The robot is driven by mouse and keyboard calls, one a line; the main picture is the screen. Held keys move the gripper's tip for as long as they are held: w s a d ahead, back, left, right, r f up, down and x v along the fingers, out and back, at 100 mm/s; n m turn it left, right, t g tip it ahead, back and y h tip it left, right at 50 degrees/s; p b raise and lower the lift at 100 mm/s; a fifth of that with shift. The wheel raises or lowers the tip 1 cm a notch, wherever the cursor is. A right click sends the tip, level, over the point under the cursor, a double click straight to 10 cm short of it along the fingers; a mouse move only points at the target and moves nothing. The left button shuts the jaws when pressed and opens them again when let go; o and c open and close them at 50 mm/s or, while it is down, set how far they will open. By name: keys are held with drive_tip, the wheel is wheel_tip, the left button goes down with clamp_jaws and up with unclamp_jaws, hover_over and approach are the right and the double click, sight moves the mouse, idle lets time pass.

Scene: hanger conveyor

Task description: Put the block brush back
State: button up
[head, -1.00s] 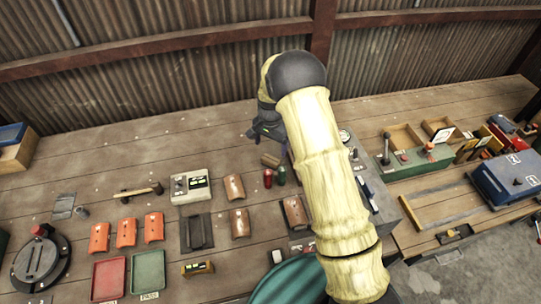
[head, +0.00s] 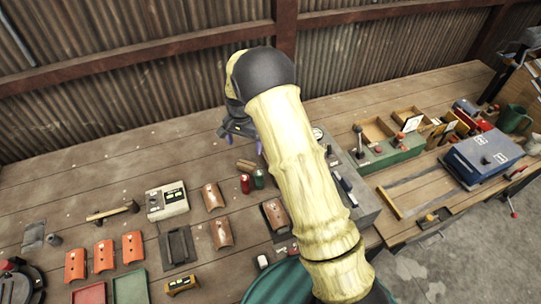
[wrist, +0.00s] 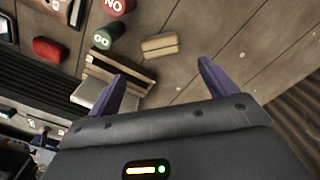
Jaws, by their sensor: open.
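My gripper (wrist: 160,85) is open in the wrist view, with nothing between its two purple fingers. In the head view my gripper (head: 240,140) hangs over the middle of the bench, partly hidden by my arm. A small wood-and-black block (head: 434,217), possibly the block brush, lies at the front edge of the right bench. A brown wooden piece with a dark stripe (wrist: 120,72) lies beyond the left finger in the wrist view. A grooved tan block (wrist: 160,45) lies between the fingertip directions, apart from them. I cannot tell for sure which is the brush.
Red (head: 245,184) and green (head: 259,178) cylinders stand by the tan block. A hammer (head: 112,212), a grey meter box (head: 167,200) and orange plates (head: 104,256) lie left. A green control box (head: 392,152) and a blue box (head: 483,158) are right. Bare wood lies behind.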

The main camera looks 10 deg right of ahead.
drive_tip(key=s+d+r+n+t, duration=0.1)
drive_tip(key=s+d+r, duration=0.3)
drive_tip(key=s, duration=0.4)
drive_tip(key=s+d+r+n, duration=0.3)
drive_tip(key=s+d+r, duration=0.1)
drive_tip(key=s, duration=0.5)
drive_tip(key=s+d+r+n+t, duration=0.1)
drive_tip(key=s+d+r, duration=0.3)
drive_tip(key=s, duration=0.5)
drive_tip(key=shift+d+r+n+t, duration=0.15)
drive_tip(key=shift+r+n+t, duration=0.2)
drive_tip(key=shift+n, duration=0.45)
drive_tip(key=shift+f+b, duration=0.25)
drive_tip(key=shift+b, duration=0.05)
drive_tip(key=shift+r, duration=0.1)
drive_tip(key=shift+c, duration=0.5)
